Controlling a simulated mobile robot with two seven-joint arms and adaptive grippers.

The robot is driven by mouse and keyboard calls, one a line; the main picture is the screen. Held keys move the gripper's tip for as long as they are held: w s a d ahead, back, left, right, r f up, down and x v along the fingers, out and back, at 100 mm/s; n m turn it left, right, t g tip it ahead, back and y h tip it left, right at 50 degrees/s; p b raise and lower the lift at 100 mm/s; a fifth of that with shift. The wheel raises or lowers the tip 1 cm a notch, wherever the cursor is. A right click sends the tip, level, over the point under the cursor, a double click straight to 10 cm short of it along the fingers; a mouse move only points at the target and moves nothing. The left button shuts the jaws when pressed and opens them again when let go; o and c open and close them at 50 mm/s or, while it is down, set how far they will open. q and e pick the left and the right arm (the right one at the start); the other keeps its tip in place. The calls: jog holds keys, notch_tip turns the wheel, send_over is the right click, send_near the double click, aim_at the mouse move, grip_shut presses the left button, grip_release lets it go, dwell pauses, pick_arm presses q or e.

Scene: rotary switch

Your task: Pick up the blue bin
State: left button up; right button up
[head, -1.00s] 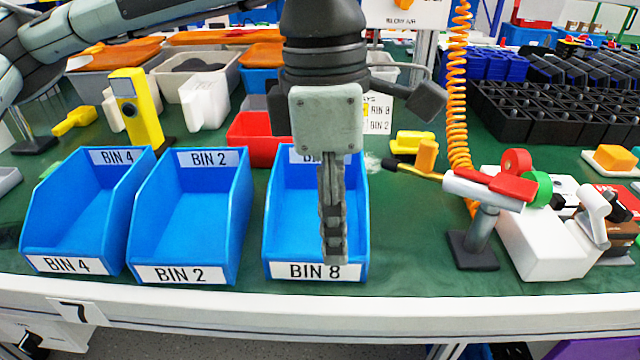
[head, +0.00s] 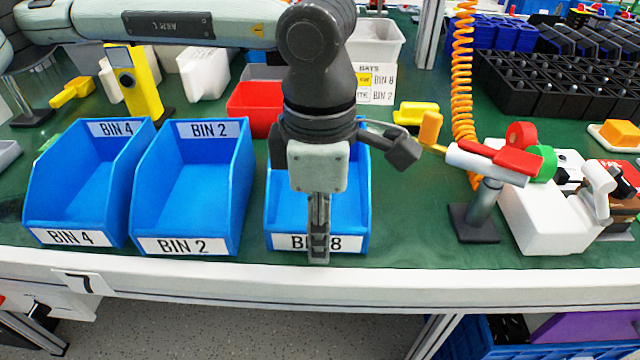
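Three blue bins stand upright in a row on the green tabletop. They are BIN 4 (head: 80,185), BIN 2 (head: 195,185) and BIN 8 (head: 350,205). My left gripper (head: 318,255) points down at BIN 8, and its fingers overlap the bin's front label. The gripper hides much of BIN 8's inside and part of its label. I see the fingers edge-on, so I cannot tell whether they are apart or whether they touch the front wall. My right gripper is not in view.
A red bin (head: 255,108) sits behind BIN 8. To the right stand a grey post with a red and green tool (head: 490,165) and a white box (head: 545,220). An orange coiled hose (head: 462,100) hangs behind. The white table edge (head: 220,285) runs along the front.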

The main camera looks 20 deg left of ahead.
pick_arm(q)
grip_shut()
jog(key=shift+r, duration=0.15)
